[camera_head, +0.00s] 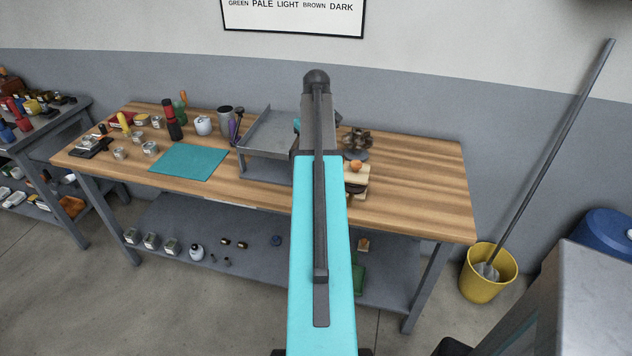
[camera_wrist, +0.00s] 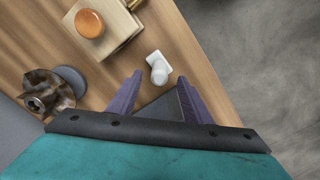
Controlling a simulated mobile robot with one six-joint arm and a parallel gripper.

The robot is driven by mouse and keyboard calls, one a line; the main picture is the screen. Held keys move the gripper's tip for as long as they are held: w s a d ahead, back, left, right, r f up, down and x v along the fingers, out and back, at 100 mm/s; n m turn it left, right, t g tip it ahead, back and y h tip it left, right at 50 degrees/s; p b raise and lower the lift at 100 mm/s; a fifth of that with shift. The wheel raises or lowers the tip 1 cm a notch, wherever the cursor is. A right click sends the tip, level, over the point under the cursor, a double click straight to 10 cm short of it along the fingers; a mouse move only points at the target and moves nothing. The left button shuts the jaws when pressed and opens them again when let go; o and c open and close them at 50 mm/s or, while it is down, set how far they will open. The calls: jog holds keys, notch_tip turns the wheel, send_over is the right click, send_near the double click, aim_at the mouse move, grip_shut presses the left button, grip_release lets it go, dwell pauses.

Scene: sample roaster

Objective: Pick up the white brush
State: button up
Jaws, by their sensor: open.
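A small white object (camera_wrist: 158,68), which looks like the white brush, is on the wooden bench in the wrist view. It has a rounded end and a flatter, squarish part. My gripper (camera_wrist: 159,82) is open, with its two purple fingers apart. The white object lies just beyond the fingertips, roughly centred between them, and I see no contact. The height of the fingers above the bench is hard to tell. In the head view my arm covers this part of the bench, so the white object and the fingers are hidden there.
A wooden block with an orange knob (camera_wrist: 90,24) stands close to the white object. A dark metal part with a round base (camera_wrist: 44,92) is at left. The bench edge drops to the floor at right. The bench's right end (camera_head: 420,190) is clear; a teal mat (camera_head: 188,160) lies left.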

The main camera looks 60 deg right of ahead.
jog(key=shift+f, duration=0.1)
dwell(0.3)
jog(key=shift+d+f+p, duration=0.1)
jog(key=shift+f+p, duration=0.85)
jog(key=shift+f, duration=1.6)
jog(key=c, duration=1.1)
jog(key=shift+r, duration=0.1)
jog(key=shift+c, duration=0.2)
jog(key=shift+r+b, duration=1.15)
jog(key=shift+r, duration=3.8)
jog(key=shift+w, duration=0.1)
